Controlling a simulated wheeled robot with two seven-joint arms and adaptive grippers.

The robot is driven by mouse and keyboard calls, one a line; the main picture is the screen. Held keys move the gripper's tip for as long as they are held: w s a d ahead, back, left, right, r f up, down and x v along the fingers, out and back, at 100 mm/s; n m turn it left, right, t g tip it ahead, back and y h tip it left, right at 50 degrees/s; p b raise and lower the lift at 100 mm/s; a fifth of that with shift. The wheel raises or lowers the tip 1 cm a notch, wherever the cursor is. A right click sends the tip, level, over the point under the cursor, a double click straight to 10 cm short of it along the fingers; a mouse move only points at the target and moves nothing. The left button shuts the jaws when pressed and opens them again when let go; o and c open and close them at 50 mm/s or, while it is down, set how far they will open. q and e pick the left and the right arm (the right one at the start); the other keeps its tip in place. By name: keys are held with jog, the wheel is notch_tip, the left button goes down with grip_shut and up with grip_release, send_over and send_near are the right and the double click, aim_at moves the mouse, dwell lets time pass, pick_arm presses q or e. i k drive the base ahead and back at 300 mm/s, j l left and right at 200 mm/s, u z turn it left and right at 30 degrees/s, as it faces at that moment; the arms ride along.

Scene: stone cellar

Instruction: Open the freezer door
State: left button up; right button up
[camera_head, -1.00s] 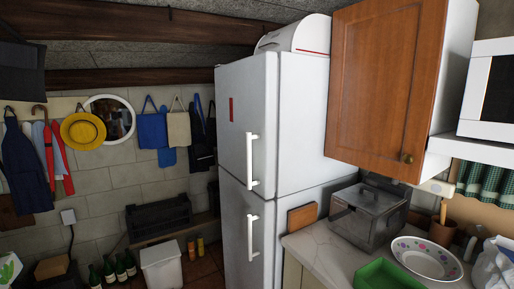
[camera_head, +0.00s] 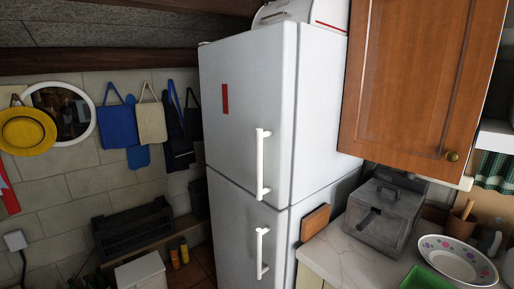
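The white fridge-freezer (camera_head: 285,160) stands in the middle of the head view. Its upper door (camera_head: 250,105) bears a red strip and a white vertical handle (camera_head: 261,165) near its right edge. Its lower door (camera_head: 232,235) has a similar handle (camera_head: 261,253). Both doors are shut. I cannot tell from the picture which of the two is the freezer door. Neither of my grippers shows in the view.
A counter (camera_head: 345,255) at the right holds a grey metal box (camera_head: 385,215), a patterned bowl (camera_head: 455,258) and a green tray (camera_head: 428,280). A wooden wall cabinet (camera_head: 410,80) hangs above it. A white bin (camera_head: 142,272) stands on the floor at the left.

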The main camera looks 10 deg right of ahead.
aim_at(247, 79)
jog(key=i+j, duration=0.15)
jog(key=j, duration=0.15)
jog(key=i+j+z, duration=0.1)
jog(key=j, duration=0.2)
jog(key=i+j+z, duration=0.1)
jog(key=j, duration=0.2)
jog(key=i+j, duration=0.15)
jog(key=j, duration=0.15)
